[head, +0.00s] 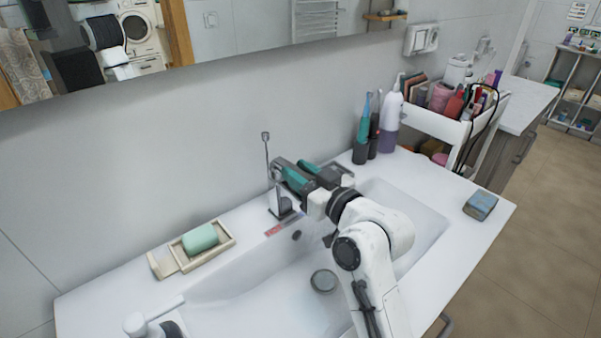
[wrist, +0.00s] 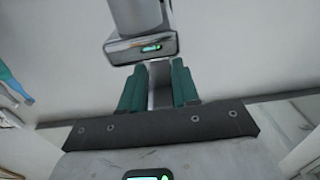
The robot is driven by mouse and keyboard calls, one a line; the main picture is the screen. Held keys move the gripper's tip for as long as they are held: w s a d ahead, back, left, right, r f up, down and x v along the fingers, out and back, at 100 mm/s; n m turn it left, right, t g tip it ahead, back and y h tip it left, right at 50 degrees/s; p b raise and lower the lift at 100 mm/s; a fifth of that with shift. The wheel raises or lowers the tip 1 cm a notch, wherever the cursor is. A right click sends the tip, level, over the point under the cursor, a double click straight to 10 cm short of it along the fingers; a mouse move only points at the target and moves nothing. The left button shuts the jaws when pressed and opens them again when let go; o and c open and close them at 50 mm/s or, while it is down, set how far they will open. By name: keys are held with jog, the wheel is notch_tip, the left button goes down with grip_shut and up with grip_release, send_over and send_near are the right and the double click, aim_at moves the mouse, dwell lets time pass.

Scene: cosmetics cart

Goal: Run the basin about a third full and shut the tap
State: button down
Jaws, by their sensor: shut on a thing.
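The white basin (head: 413,222) is set into the counter, with a round drain (head: 323,281) in its floor. I cannot make out a water level in it or a running stream. The tap (head: 279,203) stands at the basin's back edge, with a thin upright rod (head: 266,150) rising at its top. My gripper (head: 286,174) is at the top of the tap, partly hiding it. In the wrist view its teal fingers (wrist: 158,85) are shut on a narrow grey part between them, which appears to be the tap's lever.
A green soap bar (head: 200,239) lies in a dish left of the tap. Bottles (head: 391,118) and toothbrush holders stand at the back right. A cart (head: 440,124) of cosmetics stands beyond. A mirror is above.

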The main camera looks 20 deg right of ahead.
aim_at(297, 170)
dwell(0.3)
jog(key=r+g+p, duration=0.1)
jog(key=p, duration=0.2)
jog(key=shift+r, duration=0.2)
jog(key=g+p, duration=0.1)
jog(key=p, duration=0.2)
jog(key=r+g+h+p, duration=0.1)
jog(key=p, duration=0.3)
jog(key=shift+w+a+r, duration=0.15)
jog(key=shift+w+r, duration=0.1)
jog(key=shift+w, duration=0.1)
jog(key=shift+w+g+p, duration=0.1)
jog(key=shift+g+p, duration=0.4)
jog(key=shift+p, duration=0.35)
jog(key=shift+f, duration=0.1)
jog(key=c, duration=0.9)
grip_release()
jog(key=b+v, duration=0.2)
jog(key=v, duration=0.8)
jog(key=shift+s, duration=0.3)
